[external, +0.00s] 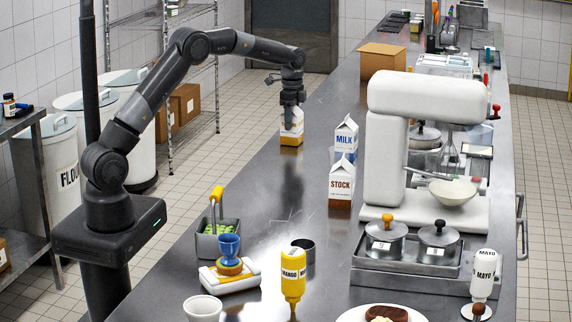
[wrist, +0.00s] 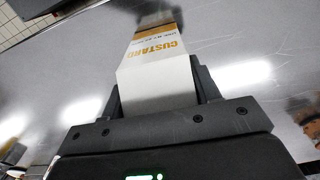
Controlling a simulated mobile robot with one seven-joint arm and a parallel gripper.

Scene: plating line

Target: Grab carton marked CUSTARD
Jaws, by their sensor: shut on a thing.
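The carton marked CUSTARD (wrist: 158,60) is white with orange lettering and an orange-brown band. In the wrist view it sits between the two fingers of my gripper (wrist: 158,95), which is shut on it. In the external view the carton (external: 291,131) is upright at the left edge of the steel counter, below my gripper (external: 290,108). Its top is partly hidden by the gripper. I cannot tell whether its base touches the counter.
A MILK carton (external: 345,138) and a STOCK carton (external: 341,183) stand to the right of it. A white stand mixer (external: 390,140) is further right. A cardboard box (external: 383,60) is behind. The counter (external: 270,190) in front of the carton is clear.

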